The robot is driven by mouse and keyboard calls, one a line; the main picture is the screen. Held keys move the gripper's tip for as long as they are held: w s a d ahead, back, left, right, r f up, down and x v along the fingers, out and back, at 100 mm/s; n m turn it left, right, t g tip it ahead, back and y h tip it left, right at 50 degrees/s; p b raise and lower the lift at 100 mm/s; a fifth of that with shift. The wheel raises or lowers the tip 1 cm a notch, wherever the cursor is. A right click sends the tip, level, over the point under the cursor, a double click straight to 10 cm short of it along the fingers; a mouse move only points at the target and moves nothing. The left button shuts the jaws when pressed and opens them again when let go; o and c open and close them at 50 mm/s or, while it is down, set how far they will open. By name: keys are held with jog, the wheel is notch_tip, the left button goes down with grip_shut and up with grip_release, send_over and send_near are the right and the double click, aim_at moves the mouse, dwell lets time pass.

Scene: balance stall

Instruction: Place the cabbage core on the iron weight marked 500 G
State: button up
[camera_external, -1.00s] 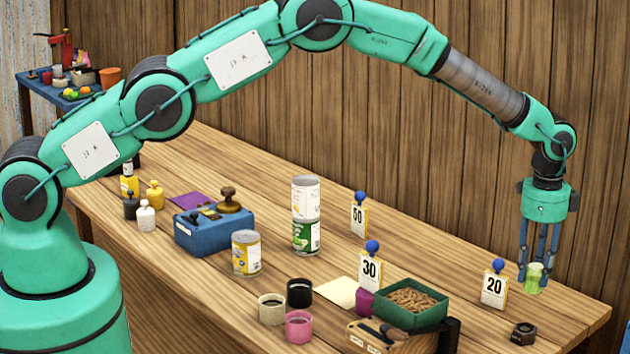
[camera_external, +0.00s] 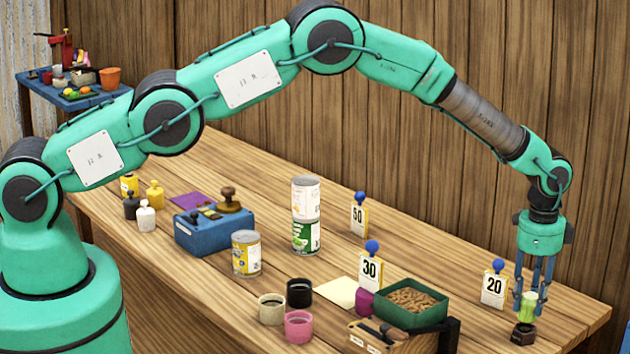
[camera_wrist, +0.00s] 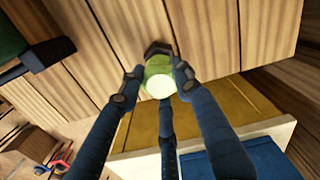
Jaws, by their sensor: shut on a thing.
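The pale green cabbage core (camera_external: 527,306) is held upright between the fingers of my gripper (camera_external: 529,300), at the right end of the table. Right below it in the outside view is a dark, six-sided iron weight (camera_external: 523,337). The core's lower end is at or just above the weight's top; I cannot tell if they touch. No mark is readable on the weight. In the wrist view my gripper's fingers close around the core (camera_wrist: 158,82), and the weight (camera_wrist: 158,48) shows partly behind it.
A green box of brown pieces (camera_external: 411,303) and a dark bracket (camera_external: 449,336) stand left of the weight. A "20" card holder (camera_external: 494,287) stands behind and to the left. Cans (camera_external: 305,215) and a blue weight block (camera_external: 214,232) are farther left. The table's right edge is close.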

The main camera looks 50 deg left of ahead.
aim_at(531, 297)
jog(key=shift+f, duration=1.1)
jog(key=shift+f, duration=0.2)
jog(key=o, duration=1.2)
jog(key=shift+c, duration=0.2)
jog(key=shift+r, duration=0.1)
notch_tip(531, 297, up, 12)
jog(key=shift+f, duration=0.15)
jog(key=shift+r, duration=0.2)
